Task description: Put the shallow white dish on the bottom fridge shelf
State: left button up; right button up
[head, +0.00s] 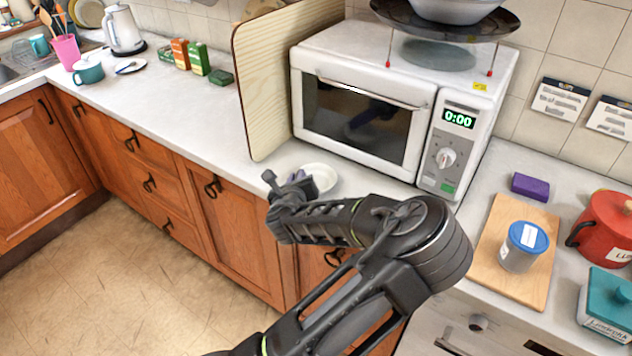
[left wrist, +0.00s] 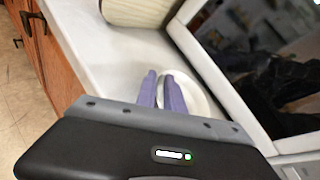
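The shallow white dish (head: 322,177) rests on the countertop in front of the microwave, near the counter's front edge. My left gripper (head: 298,180) is at the dish's left side, its purple fingers close to the rim. In the left wrist view, the two fingers (left wrist: 162,92) point toward the dish (left wrist: 197,98), with a narrow gap between them; they overlap the dish's left rim. Whether they touch it I cannot tell. My right gripper is not in view. No fridge or fridge shelf shows in either view.
A microwave (head: 360,95) stands right behind the dish, and an upright wooden board (head: 262,85) stands to its left. A cutting board (head: 490,268) with a blue-lidded canister (head: 522,247) lies at right. The counter (head: 190,110) left of the board has free room.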

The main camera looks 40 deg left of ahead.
pick_arm(q)
grip_shut()
dwell(0.4)
dwell(0.9)
notch_tip(320, 180, up, 10)
dwell(0.4)
dwell(0.8)
jog(key=d+f+m+h, duration=0.1)
jog(key=d, duration=0.3)
jog(key=d+f+m+t+h, duration=0.1)
jog(key=d, duration=0.4)
jog(key=w+d+f+m+h, duration=0.1)
jog(key=d, duration=0.4)
jog(key=shift+t+h, duration=0.3)
jog(key=shift+h, duration=0.1)
jog(key=d+m+h, duration=0.3)
jog(key=d, duration=1)
jog(key=shift+s+d+r+h, duration=0.2)
jog(key=shift+d+h, duration=0.1)
jog(key=shift+d, duration=0.05)
